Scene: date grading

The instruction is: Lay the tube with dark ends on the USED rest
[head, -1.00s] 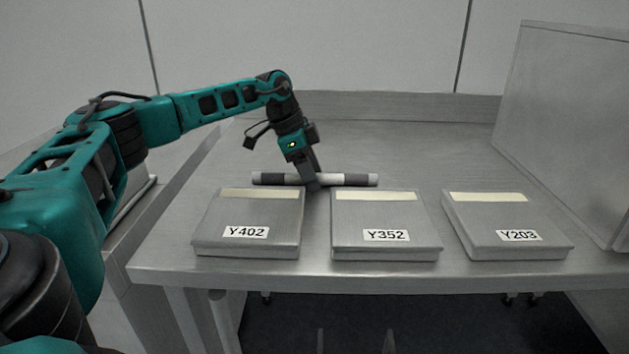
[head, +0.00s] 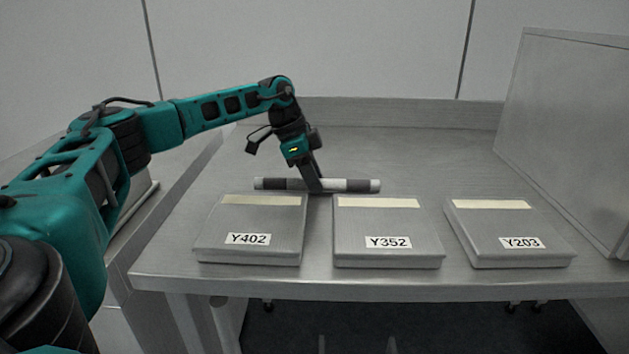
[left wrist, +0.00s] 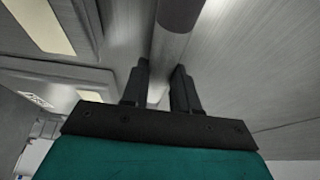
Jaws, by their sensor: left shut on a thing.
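A long pale tube (head: 338,185) lies crosswise behind the grey blocks in the head view, with a dark band near each end and light tips. My left gripper (head: 314,187) reaches down onto it near its middle and is shut on it. In the left wrist view the tube (left wrist: 172,45) passes between the two fingers of my left gripper (left wrist: 161,78). I cannot tell whether the tube touches the table. No rest marked USED can be read; the labels read Y402, Y352 and Y203. My right gripper is not in view.
Three grey blocks with pale strips stand along the table front: Y402 (head: 215,231), Y352 (head: 350,226) and Y203 (head: 482,228). A grey panel (head: 570,130) stands at the right.

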